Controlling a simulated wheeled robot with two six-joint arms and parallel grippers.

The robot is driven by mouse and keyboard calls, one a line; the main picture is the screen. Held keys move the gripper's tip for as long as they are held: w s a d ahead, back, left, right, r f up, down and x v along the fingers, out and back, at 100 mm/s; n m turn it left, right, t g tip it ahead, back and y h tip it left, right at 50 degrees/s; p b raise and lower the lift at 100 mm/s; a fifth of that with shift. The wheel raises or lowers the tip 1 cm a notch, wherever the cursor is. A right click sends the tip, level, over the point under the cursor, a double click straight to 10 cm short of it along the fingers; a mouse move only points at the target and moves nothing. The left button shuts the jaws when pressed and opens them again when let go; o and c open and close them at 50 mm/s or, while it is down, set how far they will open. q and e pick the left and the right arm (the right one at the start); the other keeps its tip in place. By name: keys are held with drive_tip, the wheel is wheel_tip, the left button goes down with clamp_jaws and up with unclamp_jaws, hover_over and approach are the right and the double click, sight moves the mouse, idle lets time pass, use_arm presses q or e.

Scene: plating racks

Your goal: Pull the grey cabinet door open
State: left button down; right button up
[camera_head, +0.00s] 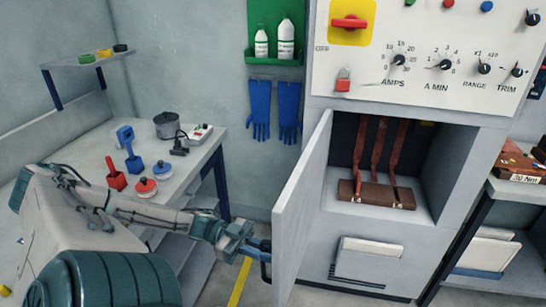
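The grey cabinet door (298,215) stands swung out toward me, with its hinge side at the left of the cabinet opening. The open compartment shows a brown block (377,194) with several reddish-brown straps or bars rising from it. A dark handle (265,271) sits at the door's outer left side. My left gripper (260,246) is at this handle, its blue fingers next to the door's edge. I cannot tell whether the fingers are closed around the handle. My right gripper is not in view.
A control panel (430,92) with knobs is above the compartment. Blue gloves (274,110) and bottles on a green shelf (275,58) hang on the wall. A workbench (95,150) with tools and a pot (167,125) is at left. A side table (520,190) stands at right.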

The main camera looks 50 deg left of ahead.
use_arm(q)
drive_tip(key=shift+s+a, duration=0.25)
drive_tip(key=shift+a, duration=0.35)
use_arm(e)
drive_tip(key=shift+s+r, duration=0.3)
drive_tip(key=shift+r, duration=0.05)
use_arm(q)
drive_tip(key=c, duration=1.6)
unclamp_jaws()
drive_tip(key=shift+o, duration=0.2)
drive_tip(key=shift+a, duration=0.1)
drive_tip(key=p+v, duration=0.3)
drive_tip(key=v, duration=0.7)
drive_tip(key=shift+a, duration=0.25)
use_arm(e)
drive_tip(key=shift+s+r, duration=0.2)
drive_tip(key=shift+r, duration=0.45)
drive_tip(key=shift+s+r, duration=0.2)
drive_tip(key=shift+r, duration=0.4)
use_arm(q)
drive_tip(key=shift+s+f, duration=0.1)
